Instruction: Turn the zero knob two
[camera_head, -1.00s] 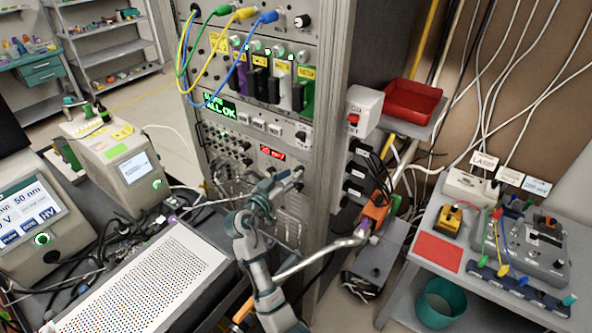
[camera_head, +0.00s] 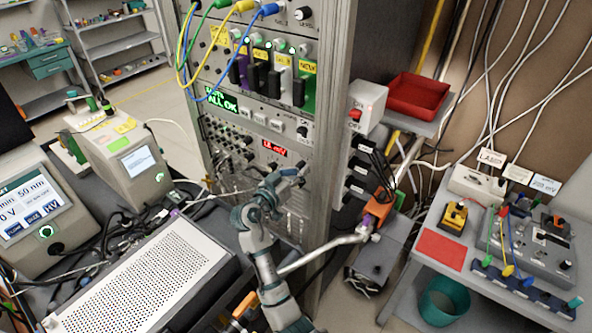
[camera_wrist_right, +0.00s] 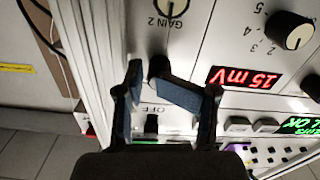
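My right gripper (camera_head: 291,176) is at the front of the instrument rack (camera_head: 333,140), just below a red display (camera_head: 275,149). In the right wrist view, the panel appears upside down. The two fingers of this gripper (camera_wrist_right: 148,78) stand apart with a narrow gap. A small dark knob (camera_wrist_right: 158,66) is at the fingertips, partly behind the right-hand finger; its label is hidden, so I cannot confirm it is zero knob two, nor tell whether the fingers touch it. A GAIN 2 knob (camera_wrist_right: 173,8) is nearby, and the display (camera_wrist_right: 243,78) reads 15 mV. My left gripper is not in view.
A numbered selector knob (camera_wrist_right: 289,30) and a green display (camera_wrist_right: 301,124) share the panel. Coloured cables (camera_head: 205,60) hang above. A perforated grey box (camera_head: 145,275) stands at left. A red tray (camera_head: 415,97) and a side table (camera_head: 405,270) are at right.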

